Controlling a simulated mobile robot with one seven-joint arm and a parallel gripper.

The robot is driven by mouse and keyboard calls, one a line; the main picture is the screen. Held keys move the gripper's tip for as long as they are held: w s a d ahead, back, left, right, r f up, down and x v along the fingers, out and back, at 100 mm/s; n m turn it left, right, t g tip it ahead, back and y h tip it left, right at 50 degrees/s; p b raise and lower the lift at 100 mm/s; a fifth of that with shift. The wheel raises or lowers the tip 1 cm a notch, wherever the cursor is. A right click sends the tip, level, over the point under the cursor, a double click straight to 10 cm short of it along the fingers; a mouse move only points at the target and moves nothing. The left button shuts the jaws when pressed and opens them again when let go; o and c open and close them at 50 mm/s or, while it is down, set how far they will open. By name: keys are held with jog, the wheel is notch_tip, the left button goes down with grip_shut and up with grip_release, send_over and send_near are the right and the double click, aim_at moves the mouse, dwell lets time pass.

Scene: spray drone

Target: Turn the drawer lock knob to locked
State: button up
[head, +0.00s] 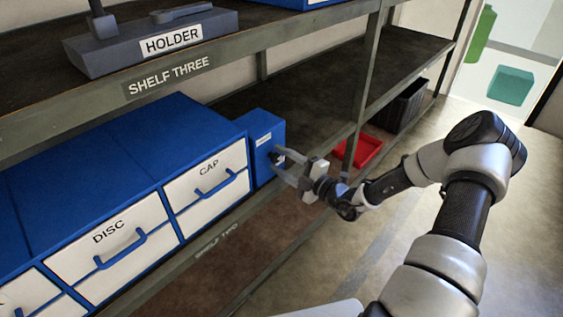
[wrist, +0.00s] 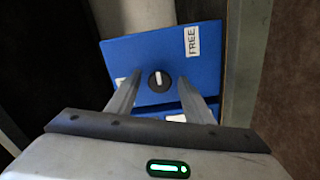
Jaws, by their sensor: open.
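The drawer lock knob (wrist: 159,81) is a dark round dial with a white pointer bar, on the face of a small blue lock box (wrist: 150,48) in the wrist view. A white label reading FREE (wrist: 192,40) is at the upper right of that face. The pointer stands almost upright in the picture. In the head view the blue box (head: 266,133) stands at the right end of the drawer unit. My gripper (head: 277,166) is open in front of the box face. In the wrist view its fingers (wrist: 160,92) appear on either side of the knob; contact cannot be told.
White-fronted drawers labelled CAP (head: 212,185) and DISC (head: 112,245) sit left of the box. A shelf upright (head: 362,85) rises close to my arm. A red tray (head: 362,148) and a black crate (head: 402,105) lie beyond. Open floor is at right.

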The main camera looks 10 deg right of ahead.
jog(key=c, duration=1)
jog(key=shift+c, duration=0.2)
jog(key=shift+r+n+p, duration=0.15)
jog(key=shift+n+p, duration=0.25)
jog(key=shift+p, duration=0.05)
jog(key=n+p, duration=0.2)
jog(key=n, duration=0.1)
jog(key=n+p, duration=0.3)
jog(key=n, duration=0.1)
jog(key=n+p, duration=0.1)
jog(key=n, duration=0.4)
jog(key=shift+s+n+p, duration=0.1)
jog(key=shift+n+p, duration=0.3)
jog(key=n+p, duration=0.1)
jog(key=n, duration=0.3)
jog(key=shift+n, duration=0.3)
